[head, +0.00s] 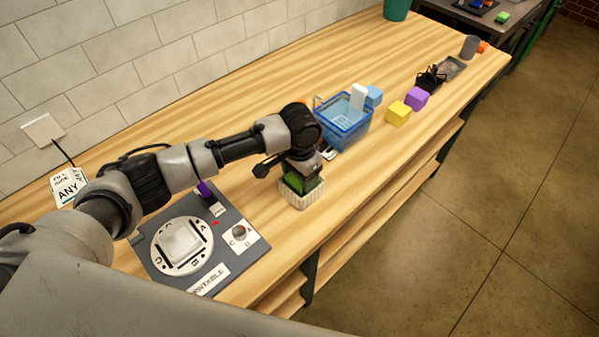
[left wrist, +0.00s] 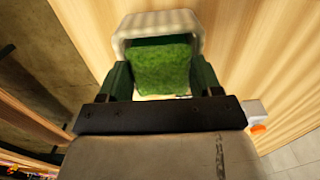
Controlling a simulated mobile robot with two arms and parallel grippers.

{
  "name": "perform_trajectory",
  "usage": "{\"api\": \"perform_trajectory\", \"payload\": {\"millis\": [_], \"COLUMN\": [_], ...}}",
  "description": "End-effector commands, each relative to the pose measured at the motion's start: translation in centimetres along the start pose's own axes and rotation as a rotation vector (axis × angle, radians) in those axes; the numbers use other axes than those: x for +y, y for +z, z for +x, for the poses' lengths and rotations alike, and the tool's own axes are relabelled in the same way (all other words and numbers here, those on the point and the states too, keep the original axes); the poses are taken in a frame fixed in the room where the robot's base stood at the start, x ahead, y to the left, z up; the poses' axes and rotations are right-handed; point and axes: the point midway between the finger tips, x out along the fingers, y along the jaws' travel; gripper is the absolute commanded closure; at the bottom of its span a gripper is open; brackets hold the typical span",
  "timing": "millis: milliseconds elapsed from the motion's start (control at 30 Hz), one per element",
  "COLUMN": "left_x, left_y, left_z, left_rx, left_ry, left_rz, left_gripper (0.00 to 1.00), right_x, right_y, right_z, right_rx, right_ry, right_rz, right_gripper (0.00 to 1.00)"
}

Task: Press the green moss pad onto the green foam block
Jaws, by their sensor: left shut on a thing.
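A green moss pad (left wrist: 162,68) with a rough, grassy face is between the fingers of my left gripper (left wrist: 160,80) in the left wrist view. The gripper is shut on it. A white ribbed pot (head: 296,201) stands on the wooden counter directly under the gripper (head: 303,176) in the head view. The pot's wall also shows just past the pad in the left wrist view (left wrist: 157,22). Green shows at the pot's mouth in the head view. I cannot tell the foam block apart from the pad there; the gripper and pad hide the pot's inside. My right gripper is not in view.
A grey turntable board (head: 228,262) lies left of the pot. A blue basket (head: 347,133) stands behind and right of it, with a yellow cube (head: 398,114) and a purple cube (head: 417,98) beyond. The counter between pot and front edge is clear.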

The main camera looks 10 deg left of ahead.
Motion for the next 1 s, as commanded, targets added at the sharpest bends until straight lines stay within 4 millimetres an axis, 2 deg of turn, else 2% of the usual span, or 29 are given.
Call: {"api": "perform_trajectory", "payload": {"millis": [900, 933, 1000], "left_x": [0.02, 0.01, 0.01], "left_y": [-0.05, -0.04, -0.04], "left_z": [0.30, 0.30, 0.30], "left_rx": [0.000, 0.000, 0.000], "left_ry": [0.000, 0.000, 0.000], "left_rz": [0.000, 0.000, 0.000], "left_gripper": [0.57, 0.31, 0.20], "right_x": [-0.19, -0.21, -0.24], "right_y": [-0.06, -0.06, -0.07], "right_z": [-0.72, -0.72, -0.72], "right_rx": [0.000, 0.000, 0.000], "right_ry": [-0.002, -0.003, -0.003], "right_rz": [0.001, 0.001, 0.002], "right_gripper": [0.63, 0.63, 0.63]}}
